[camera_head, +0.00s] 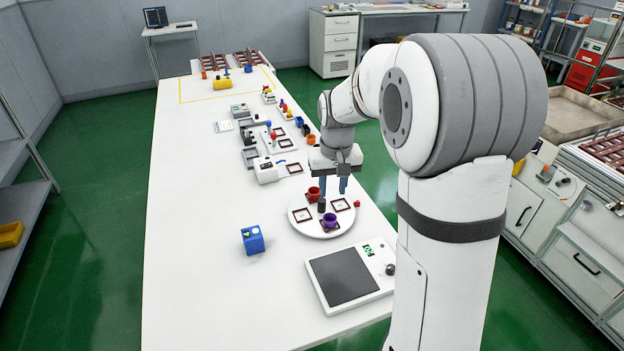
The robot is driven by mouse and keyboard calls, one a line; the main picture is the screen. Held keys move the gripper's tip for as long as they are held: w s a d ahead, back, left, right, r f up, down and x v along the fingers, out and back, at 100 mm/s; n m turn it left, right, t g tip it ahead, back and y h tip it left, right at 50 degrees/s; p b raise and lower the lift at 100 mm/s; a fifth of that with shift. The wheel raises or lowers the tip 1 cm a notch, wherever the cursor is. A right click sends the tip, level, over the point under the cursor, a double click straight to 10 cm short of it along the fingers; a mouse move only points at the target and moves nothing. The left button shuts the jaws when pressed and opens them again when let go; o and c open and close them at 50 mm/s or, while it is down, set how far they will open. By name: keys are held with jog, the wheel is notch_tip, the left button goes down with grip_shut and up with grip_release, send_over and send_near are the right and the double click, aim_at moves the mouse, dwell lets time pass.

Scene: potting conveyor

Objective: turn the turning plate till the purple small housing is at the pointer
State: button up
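The turning plate (304,225) is a white disc on the table with dark red square frames on it and a black knob (322,205) near its middle. The purple small housing (330,220) sits on the plate's near side. A red housing (314,194) sits on its far side. A small red piece (357,203) lies just off the plate's right edge; I cannot tell whether it is the pointer. My gripper (333,187) is above the plate's far side, with its blue fingers apart and nothing seen between them. The left finger is close to the red housing; I cannot tell if they touch.
A scale (342,275) with a dark pad stands in front of the plate. A blue box (252,240) is to the left. A white device (266,170) and several fixtures with small parts stand behind. The table's left side (190,200) is clear.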

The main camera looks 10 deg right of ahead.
jog(key=g+p, duration=0.1)
jog(key=p, duration=0.2)
send_over(322, 200)
notch_tip(322, 200, down, 8)
jog(key=shift+f, duration=0.1)
notch_tip(322, 200, down, 8)
jog(key=shift+w+f+p, duration=0.1)
jog(key=shift+p, duration=0.55)
jog(key=shift+c, duration=0.4)
grip_shut()
